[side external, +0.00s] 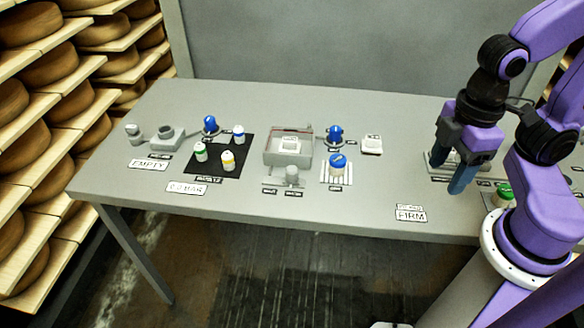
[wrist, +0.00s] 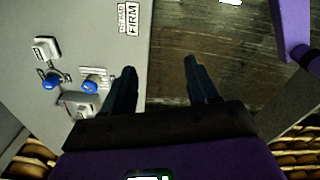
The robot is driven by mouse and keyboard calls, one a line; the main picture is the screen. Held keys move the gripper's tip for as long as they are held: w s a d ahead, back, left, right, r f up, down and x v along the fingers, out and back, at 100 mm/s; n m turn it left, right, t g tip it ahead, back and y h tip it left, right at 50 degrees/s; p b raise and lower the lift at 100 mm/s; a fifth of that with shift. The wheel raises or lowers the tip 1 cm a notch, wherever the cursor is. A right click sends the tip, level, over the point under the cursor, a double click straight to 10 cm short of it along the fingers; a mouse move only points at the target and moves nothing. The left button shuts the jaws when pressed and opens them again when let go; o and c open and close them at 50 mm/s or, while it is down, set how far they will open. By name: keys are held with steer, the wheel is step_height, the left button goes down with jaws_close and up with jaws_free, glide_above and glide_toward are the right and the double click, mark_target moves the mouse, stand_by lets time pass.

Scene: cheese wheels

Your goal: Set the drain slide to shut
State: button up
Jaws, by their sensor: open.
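A small grey slide with an upright round knob (side external: 292,172), which looks like the drain slide, sits in front of a grey open-topped box (side external: 274,158) on the table. Its knob stands toward the right end of its plate, above the right one of two small labels (side external: 293,194) too small to read. My gripper (side external: 452,178) is open and empty, pointing down over the right part of the table, well right of the slide. In the wrist view my two fingers (wrist: 160,70) are spread with nothing between them. The slide knob cannot be made out there.
A blue-capped piece (side external: 339,166) stands on a striped pad right of the slide; a blue knob (side external: 335,133) is behind it. Several small capped bottles stand on a black mat (side external: 233,178) to the left. The table (side external: 350,215) is clear around the FIRM label (side external: 411,213).

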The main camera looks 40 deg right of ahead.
steer(key=w+a+r, duration=0.1)
steer(key=w+a, duration=0.3)
steer(key=w, duration=0.4)
steer(key=w+a+r, duration=0.1)
steer(key=w+a, duration=0.4)
steer(key=w, duration=0.3)
steer(key=m, duration=0.1)
glide_above(293, 169)
step_height(293, 169, down, 3)
step_height(293, 169, down, 17)
steer(key=shift+r, duration=0.2)
steer(key=shift+c, duration=0.2)
jaws_close()
steer(key=shift+w+a, duration=1.6)
steer(key=shift+w, duration=0.05)
steer(key=shift+r, duration=0.1)
steer(key=shift+o, duration=0.2)
jaws_free()
